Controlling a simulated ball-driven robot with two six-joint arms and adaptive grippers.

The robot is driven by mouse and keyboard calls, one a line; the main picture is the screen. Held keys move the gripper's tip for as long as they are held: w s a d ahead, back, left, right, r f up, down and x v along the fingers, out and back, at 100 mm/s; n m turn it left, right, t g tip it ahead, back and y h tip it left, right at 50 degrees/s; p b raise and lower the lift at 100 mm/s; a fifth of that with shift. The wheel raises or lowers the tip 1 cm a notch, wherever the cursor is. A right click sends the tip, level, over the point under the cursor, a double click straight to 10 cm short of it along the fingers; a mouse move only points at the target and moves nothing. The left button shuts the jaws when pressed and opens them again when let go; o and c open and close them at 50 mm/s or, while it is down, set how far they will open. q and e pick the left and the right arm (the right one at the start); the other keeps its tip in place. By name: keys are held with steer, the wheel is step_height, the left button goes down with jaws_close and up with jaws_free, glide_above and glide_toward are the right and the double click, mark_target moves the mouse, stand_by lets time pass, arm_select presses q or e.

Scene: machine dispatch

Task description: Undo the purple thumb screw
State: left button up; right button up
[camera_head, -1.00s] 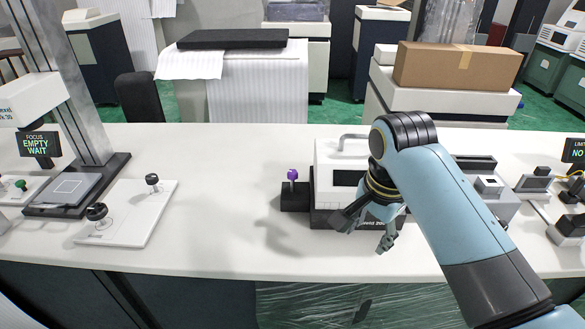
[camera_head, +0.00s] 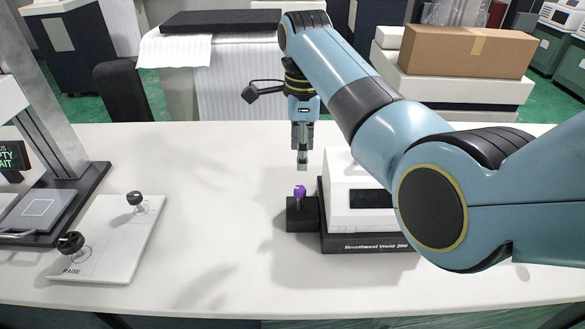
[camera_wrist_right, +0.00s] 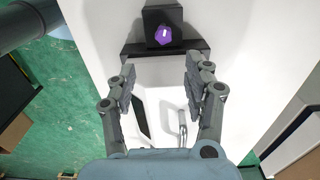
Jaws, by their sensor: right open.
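The purple thumb screw (camera_head: 299,192) stands on a small black block (camera_head: 302,214) at the left side of a white machine with a black base, marked "Brunhaent Weld 200" or similar. My right gripper (camera_head: 302,166) points down just above and behind the screw, apart from it. In the right wrist view the purple screw (camera_wrist_right: 164,35) lies at the top, beyond the fingertips. My right gripper (camera_wrist_right: 160,80) is open there, its two fingers apart with nothing between them, above the white machine (camera_wrist_right: 165,85). My left gripper is not in view.
A white plate (camera_head: 110,240) with two black knobs lies at the left, beside a stand with a grey pad (camera_head: 40,208). The white table between plate and machine is clear. A cardboard box (camera_head: 465,50) stands behind. A metal handle (camera_wrist_right: 183,128) rises from the machine.

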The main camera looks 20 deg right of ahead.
glide_above(300, 188)
steer(key=f, duration=0.5)
steer(key=shift+s+a+f, duration=0.1)
steer(key=shift+s+f, duration=0.1)
steer(key=f, duration=0.3)
steer(key=shift+w+f, duration=0.1)
steer(key=shift+w, duration=0.1)
steer(key=shift+f+b, duration=0.35)
steer(key=shift+f, duration=0.65)
steer(key=c, duration=0.5)
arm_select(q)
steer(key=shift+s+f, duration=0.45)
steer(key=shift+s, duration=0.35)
arm_select(e)
jaws_close()
